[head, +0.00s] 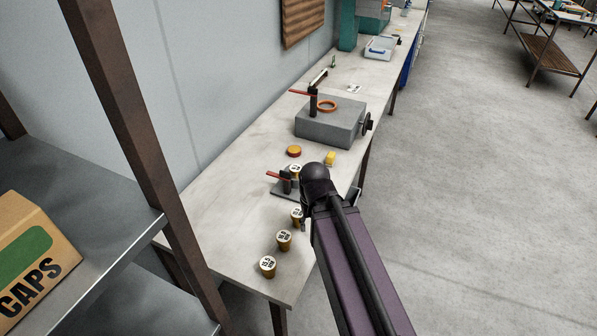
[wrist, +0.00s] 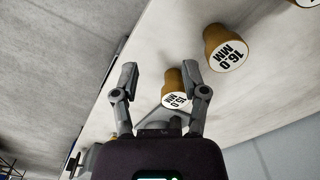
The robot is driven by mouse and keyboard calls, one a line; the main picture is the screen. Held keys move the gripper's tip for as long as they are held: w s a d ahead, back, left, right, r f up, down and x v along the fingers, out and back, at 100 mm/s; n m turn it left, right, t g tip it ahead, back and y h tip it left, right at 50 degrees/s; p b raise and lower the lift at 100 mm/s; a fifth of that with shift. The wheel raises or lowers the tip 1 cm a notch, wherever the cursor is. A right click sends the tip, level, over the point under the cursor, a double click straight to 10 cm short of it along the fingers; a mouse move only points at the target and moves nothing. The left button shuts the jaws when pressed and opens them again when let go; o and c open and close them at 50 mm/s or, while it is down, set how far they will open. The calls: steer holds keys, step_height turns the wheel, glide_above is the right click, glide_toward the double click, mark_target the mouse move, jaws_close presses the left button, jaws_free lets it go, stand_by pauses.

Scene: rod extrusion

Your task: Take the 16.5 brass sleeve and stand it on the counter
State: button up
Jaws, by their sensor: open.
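Several brass sleeves with white labelled tops stand on the counter (head: 235,190). In the head view they are a front one (head: 267,267), a second (head: 284,241), and a third (head: 296,216) partly behind my arm; I cannot read their sizes there. In the wrist view, one reads 16.0 MM (wrist: 227,47). No 16.5 label is legible. My gripper (wrist: 159,75) is open and empty above the counter.
A clamp fixture with a red handle (head: 279,176) stands beyond the row, with another labelled sleeve (head: 295,170) at it. The counter's left side is clear.

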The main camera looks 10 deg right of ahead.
steer(key=shift+d, duration=0.25)
steer(key=shift+o, duration=0.2)
steer(key=o, duration=0.6)
steer(key=shift+w+d, duration=0.1)
steer(key=shift+w, duration=0.15)
steer(key=shift+c, duration=0.2)
steer(key=w+a+r+n+t+h+p, duration=0.1)
steer(key=w+r+n+p, duration=0.3)
steer(key=w+n, duration=0.8)
steer(key=w+r+n+t+h+p, duration=0.1)
steer(key=w+r+n+p, duration=0.3)
steer(key=w+n, duration=0.8)
steer(key=r+n+t, duration=0.1)
steer(key=n, duration=0.3)
steer(key=shift+w+a+r+n+t+h, duration=0.2)
steer(key=shift+w+a+n+t+h, duration=0.1)
steer(key=shift+w+a+h, duration=0.1)
steer(key=shift+f, duration=0.15)
